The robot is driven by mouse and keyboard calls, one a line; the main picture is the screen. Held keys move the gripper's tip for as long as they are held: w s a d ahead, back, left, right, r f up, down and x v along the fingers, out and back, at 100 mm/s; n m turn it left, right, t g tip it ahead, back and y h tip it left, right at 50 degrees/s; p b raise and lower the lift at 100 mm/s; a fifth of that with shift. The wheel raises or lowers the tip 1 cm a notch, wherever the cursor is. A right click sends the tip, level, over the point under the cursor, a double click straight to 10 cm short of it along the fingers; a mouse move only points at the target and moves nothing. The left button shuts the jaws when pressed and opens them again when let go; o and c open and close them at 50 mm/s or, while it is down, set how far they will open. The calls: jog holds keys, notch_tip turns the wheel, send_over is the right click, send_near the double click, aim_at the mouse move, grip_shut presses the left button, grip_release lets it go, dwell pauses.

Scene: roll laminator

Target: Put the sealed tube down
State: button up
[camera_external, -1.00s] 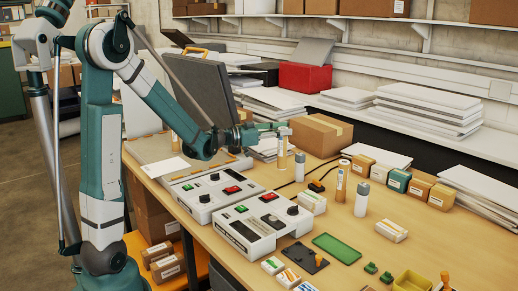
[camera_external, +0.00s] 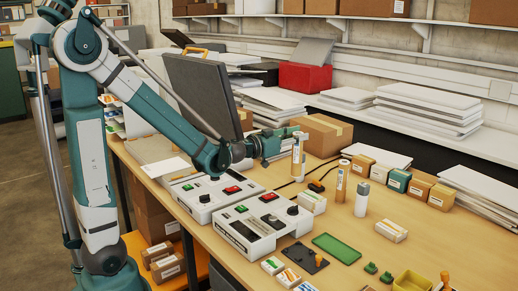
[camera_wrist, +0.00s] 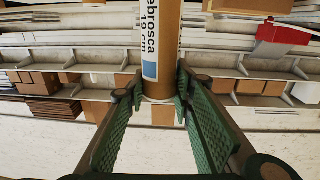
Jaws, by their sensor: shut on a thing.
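My gripper (camera_external: 293,137) is shut on the sealed tube (camera_external: 298,158), a tan cylinder with a white and blue label. The tube is upright in the external view, beyond the white control boxes. I cannot tell for sure whether its bottom touches the table. In the wrist view the tube (camera_wrist: 160,45) stands between the green ridged finger pads (camera_wrist: 160,98), and its label shows printed letters. A second tan labelled tube (camera_external: 342,182) stands upright on the table to the right.
A white canister with a grey cap (camera_external: 362,200) stands right of the second tube. Small boxes (camera_external: 400,181) line the back right. A cardboard box (camera_external: 325,137) is behind my gripper. Control boxes (camera_external: 260,223) are in front. Bare tabletop (camera_external: 345,225) lies between.

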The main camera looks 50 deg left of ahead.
jog(key=s+a+r+n+g+y+p, duration=0.1)
jog(key=s+a+n+y+p, duration=0.2)
jog(key=a, duration=0.8)
jog(key=s+a+r+n+y, duration=0.1)
jog(key=s+a+r+y, duration=0.3)
jog(key=a, duration=0.7)
jog(key=s+a+f+n+g+y+p, duration=0.1)
jog(key=s+a+n+y+p, duration=0.1)
jog(key=s+a, duration=0.65)
jog(key=s+a+r+n+g+y+p, duration=0.1)
jog(key=a+y, duration=0.1)
jog(key=a, duration=1.7)
jog(key=a+r+n+g+y, duration=0.1)
jog(key=a+n+y, duration=0.1)
jog(key=a, duration=1.7)
jog(key=s+a+f+g+p, duration=0.1)
jog(key=s+a+p, duration=0.6)
jog(key=s+a, duration=0.8)
jog(key=shift+s+a+n+y, duration=0.3)
jog(key=shift+s+y, duration=0.1)
jog(key=shift+s, duration=0.25)
jog(key=shift+f, duration=0.15)
